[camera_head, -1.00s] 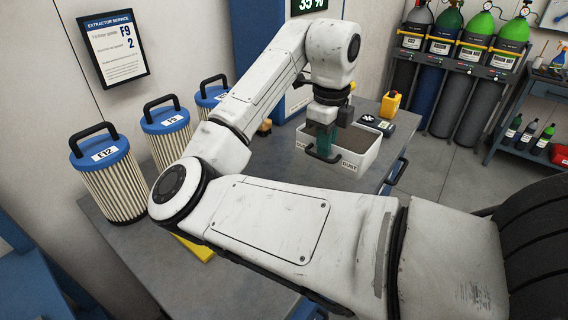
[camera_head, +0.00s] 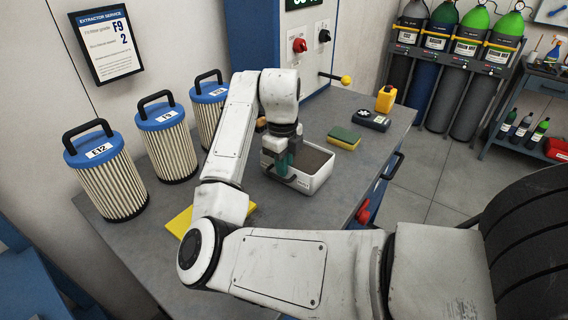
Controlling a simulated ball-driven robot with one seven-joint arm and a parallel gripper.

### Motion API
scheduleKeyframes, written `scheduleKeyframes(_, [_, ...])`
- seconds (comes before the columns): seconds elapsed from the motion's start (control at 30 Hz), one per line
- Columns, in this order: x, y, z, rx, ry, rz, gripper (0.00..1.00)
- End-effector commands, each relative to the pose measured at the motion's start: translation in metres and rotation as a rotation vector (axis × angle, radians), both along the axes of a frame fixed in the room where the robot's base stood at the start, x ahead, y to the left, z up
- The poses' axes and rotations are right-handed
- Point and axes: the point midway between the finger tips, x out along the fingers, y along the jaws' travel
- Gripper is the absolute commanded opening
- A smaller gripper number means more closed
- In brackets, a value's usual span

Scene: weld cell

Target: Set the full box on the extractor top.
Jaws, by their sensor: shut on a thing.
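The white dust box (camera_head: 318,180) is an open tray filled to near its rim with dark grey dust. My gripper (camera_head: 281,172) is shut on its dark handle at the near left side. The box looks level, on or just above the grey top (camera_head: 290,235); I cannot tell whether it touches. My gripper and wrist hide its left part. The blue extractor cabinet (camera_head: 262,45) stands behind, with a red knob, a black knob and a yellow-tipped lever.
Filter cartridges (camera_head: 112,182) stand along the left wall side. A sponge (camera_head: 344,138), a dark device (camera_head: 371,120) and a yellow bottle (camera_head: 386,99) sit right of the box. A yellow flat piece (camera_head: 180,222) lies partly behind my arm.

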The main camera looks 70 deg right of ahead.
Motion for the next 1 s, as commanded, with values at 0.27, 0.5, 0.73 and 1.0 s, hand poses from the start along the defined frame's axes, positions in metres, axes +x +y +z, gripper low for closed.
scheduleKeyframes(0.27, [0.000,0.000,-0.001,-0.001,0.000,0.000,0.00])
scheduleKeyframes(0.5, [0.000,0.000,-0.003,-0.001,0.000,0.000,0.24])
scheduleKeyframes(0.73, [0.000,0.000,-0.003,-0.001,0.000,0.000,0.34])
scheduleKeyframes(1.0, [0.000,0.000,0.009,-0.001,-0.002,-0.001,0.34])
